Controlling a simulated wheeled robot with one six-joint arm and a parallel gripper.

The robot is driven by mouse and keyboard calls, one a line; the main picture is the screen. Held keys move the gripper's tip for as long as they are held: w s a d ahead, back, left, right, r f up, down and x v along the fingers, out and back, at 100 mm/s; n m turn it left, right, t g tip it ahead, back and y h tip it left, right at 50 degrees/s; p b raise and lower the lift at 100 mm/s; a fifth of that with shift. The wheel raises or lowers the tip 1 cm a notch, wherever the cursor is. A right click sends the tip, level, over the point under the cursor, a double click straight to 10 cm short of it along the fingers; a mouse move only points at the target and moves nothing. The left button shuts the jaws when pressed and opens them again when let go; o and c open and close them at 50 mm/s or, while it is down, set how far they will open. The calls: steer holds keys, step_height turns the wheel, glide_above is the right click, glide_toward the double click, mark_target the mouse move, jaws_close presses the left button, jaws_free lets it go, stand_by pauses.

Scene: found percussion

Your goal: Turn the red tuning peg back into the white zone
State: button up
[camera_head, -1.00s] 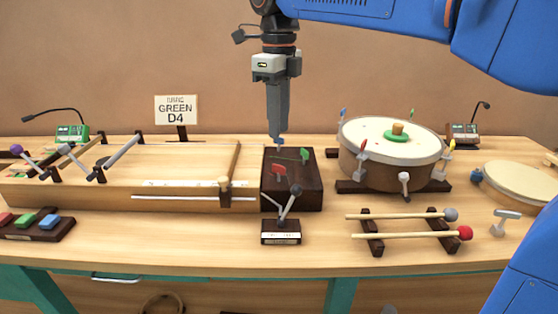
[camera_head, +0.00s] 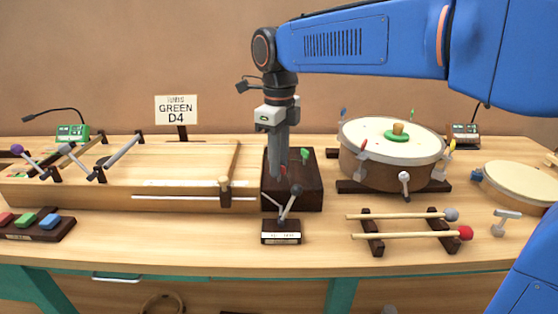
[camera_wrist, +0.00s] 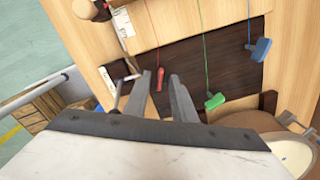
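The red tuning peg (camera_wrist: 160,77) is on the dark peg block (camera_head: 309,190) at the right end of the stringed wooden box. In the wrist view it appears in the gap between the two fingertips of my gripper (camera_wrist: 161,75), with space on both sides. My gripper (camera_head: 281,172) is open and points down; in the head view it mostly hides the red peg. The green peg (camera_wrist: 215,101) and the blue peg (camera_wrist: 260,48) are to the right in the wrist view. The green peg (camera_head: 305,155) also shows in the head view. I cannot make out a white zone.
A small stand with metal arms (camera_head: 281,232) stands just in front of the block. A round drum (camera_head: 385,165) is to the right, and two mallets lie on a rack (camera_head: 372,247) in front of it. A sign (camera_head: 177,110) reads "GREEN D4".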

jaws_close()
